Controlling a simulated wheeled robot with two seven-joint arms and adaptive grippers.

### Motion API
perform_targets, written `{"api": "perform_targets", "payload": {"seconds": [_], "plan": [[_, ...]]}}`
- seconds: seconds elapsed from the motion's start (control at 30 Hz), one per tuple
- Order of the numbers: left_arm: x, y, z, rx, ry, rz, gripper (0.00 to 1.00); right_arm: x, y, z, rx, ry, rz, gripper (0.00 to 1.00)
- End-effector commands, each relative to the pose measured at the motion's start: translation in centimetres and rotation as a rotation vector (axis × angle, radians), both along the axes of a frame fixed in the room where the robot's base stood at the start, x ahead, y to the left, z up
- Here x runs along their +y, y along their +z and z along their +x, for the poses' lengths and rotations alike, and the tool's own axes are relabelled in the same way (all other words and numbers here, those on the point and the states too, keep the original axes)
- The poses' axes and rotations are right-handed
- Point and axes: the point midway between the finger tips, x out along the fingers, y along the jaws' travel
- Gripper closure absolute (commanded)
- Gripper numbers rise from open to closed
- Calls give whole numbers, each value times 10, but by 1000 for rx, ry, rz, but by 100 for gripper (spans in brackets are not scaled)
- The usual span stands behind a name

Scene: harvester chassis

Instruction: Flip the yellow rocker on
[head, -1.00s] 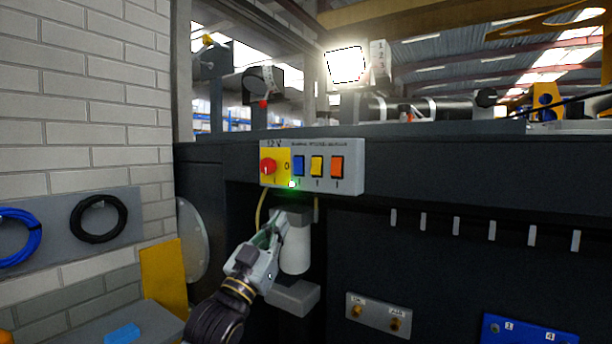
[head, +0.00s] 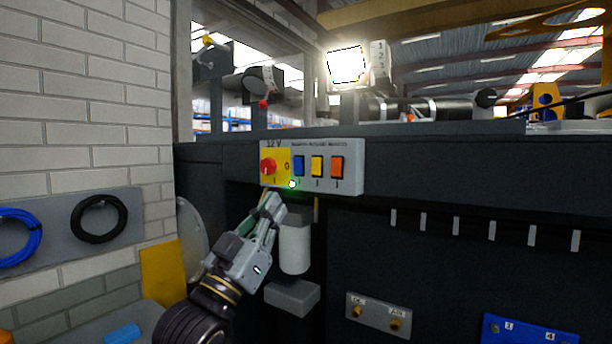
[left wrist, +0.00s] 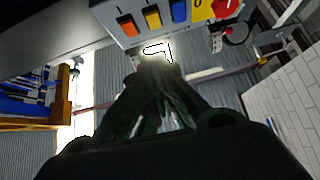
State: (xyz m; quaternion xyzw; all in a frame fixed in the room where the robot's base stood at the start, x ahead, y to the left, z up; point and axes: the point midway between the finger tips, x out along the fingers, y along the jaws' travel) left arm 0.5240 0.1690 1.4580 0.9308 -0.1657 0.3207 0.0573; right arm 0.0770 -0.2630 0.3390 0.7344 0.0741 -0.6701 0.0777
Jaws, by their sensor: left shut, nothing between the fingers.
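The yellow rocker (head: 317,167) sits on the grey switch panel (head: 350,180), between a blue rocker (head: 299,166) and an orange rocker (head: 337,167). The yellow rocker also shows in the left wrist view (left wrist: 152,18). A red rotary knob (head: 268,167) is on a yellow plate at the panel's left, and a green light (head: 292,184) glows below it. My left gripper (head: 272,200) is shut and empty, just below the panel's left part and apart from the rockers. My right gripper does not show.
A white cylinder (head: 294,250) hangs below the panel, close to my left gripper, above a grey block (head: 292,296). A bright work lamp (head: 346,65) shines above the panel. A brick wall (head: 80,120) stands at left.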

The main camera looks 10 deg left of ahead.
Motion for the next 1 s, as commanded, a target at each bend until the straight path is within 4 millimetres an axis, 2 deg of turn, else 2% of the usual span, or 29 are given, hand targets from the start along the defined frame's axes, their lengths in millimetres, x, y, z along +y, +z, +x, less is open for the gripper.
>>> {"api": "perform_targets", "payload": {"seconds": [0.43,1.0], "plan": [[-4,10,10,-1,0,0,100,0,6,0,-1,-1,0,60],[-20,47,54,0,1,-1,100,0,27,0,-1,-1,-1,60]]}}
